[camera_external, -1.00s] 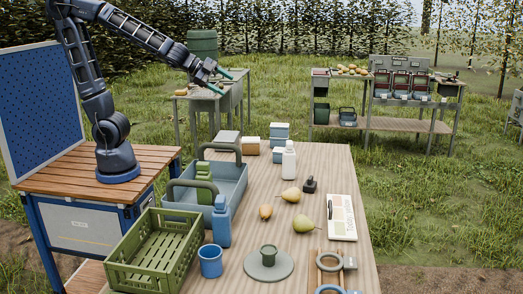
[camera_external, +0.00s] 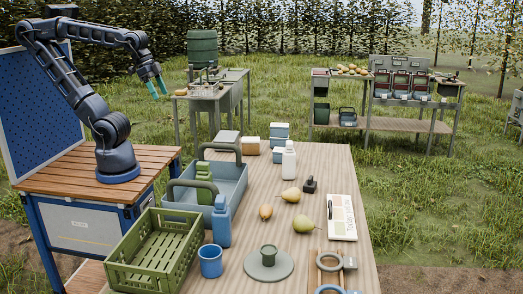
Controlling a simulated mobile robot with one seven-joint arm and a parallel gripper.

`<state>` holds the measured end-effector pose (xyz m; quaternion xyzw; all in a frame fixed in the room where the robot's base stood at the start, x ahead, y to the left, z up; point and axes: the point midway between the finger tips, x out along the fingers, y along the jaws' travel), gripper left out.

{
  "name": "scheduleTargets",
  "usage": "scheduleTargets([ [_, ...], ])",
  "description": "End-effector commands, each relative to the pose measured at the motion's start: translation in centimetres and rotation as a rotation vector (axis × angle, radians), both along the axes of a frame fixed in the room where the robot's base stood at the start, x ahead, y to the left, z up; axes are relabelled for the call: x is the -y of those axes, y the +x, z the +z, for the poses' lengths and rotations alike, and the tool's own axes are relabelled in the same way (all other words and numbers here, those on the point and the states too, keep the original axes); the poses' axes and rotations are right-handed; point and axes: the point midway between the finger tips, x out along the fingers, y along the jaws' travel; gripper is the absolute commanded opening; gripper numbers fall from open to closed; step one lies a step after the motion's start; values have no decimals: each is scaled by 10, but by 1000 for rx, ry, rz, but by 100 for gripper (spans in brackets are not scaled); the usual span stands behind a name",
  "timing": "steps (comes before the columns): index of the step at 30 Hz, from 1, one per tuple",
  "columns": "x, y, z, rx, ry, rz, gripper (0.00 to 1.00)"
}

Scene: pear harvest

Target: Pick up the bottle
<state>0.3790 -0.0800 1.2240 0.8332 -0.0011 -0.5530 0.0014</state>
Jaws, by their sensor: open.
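Two bottles stand upright on the wooden table. A blue bottle (camera_external: 221,222) stands at the right side of the blue tote, behind the blue cup. A white bottle (camera_external: 289,162) stands farther back, near the middle of the table. I cannot tell which one the task names. My gripper (camera_external: 158,88) has teal fingertips and hangs in the air at the upper left, above and behind the tote. It points downward, is open and empty, and is well apart from both bottles.
The blue tote (camera_external: 232,188) with raised handles and a green crate (camera_external: 122,270) fill the table's left side. A blue cup (camera_external: 210,261), pears (camera_external: 303,225), a clipboard (camera_external: 341,217) and a round grey plate (camera_external: 285,266) lie around. Small boxes (camera_external: 279,131) stand at the back.

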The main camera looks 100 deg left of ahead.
Motion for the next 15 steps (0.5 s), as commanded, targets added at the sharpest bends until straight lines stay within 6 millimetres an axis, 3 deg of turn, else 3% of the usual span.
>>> scheduleTargets([
  [15,3,6,-1,8,-5,-8,71],
])
